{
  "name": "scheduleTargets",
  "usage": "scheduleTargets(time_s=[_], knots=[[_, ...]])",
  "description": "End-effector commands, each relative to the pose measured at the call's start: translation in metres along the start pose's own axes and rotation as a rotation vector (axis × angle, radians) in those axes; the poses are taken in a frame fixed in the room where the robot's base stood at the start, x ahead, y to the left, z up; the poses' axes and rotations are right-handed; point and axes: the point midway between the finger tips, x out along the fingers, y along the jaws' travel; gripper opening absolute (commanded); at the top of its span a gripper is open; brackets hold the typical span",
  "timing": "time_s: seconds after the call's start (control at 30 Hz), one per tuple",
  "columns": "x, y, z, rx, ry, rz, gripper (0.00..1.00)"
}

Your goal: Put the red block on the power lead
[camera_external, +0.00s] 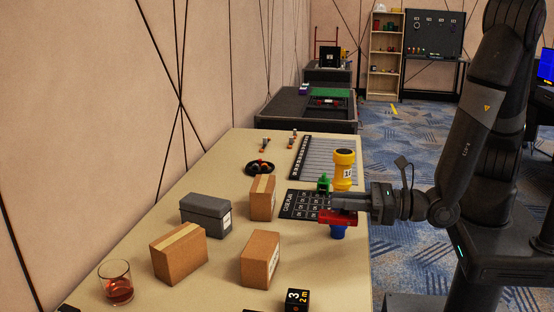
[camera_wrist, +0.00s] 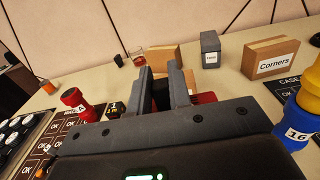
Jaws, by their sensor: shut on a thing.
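My gripper (camera_external: 345,203) reaches in from the right over the table and is shut on the red block (camera_external: 336,217). In the wrist view, the red block (camera_wrist: 206,98) shows partly beside and behind the dark fingers (camera_wrist: 168,82), which hide much of it. A small black box (camera_external: 296,300) marked "3" and "2 m" stands at the table's near edge and looks like the power lead. A black and yellow item (camera_wrist: 116,109), perhaps the same one, shows left of the fingers in the wrist view.
Brown boxes (camera_external: 180,254), a grey box (camera_external: 206,214) and a glass (camera_external: 117,282) stand left of my gripper. A yellow piece (camera_external: 344,168), a green piece (camera_external: 324,182) and a blue piece (camera_external: 338,232) are close around it. A red labelled piece (camera_wrist: 74,102) is left in the wrist view.

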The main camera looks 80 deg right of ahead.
Motion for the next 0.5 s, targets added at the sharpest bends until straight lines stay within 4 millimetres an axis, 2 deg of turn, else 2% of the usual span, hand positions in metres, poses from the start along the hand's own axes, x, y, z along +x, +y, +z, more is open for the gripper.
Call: scheduleTargets(time_s=[0.33, 0.5], knots=[[0.0, 0.0, 0.007, 0.001, 0.0, 0.0, 0.0], [0.0, 0.0, 0.03, 0.007, -0.003, 0.0, 0.0]])
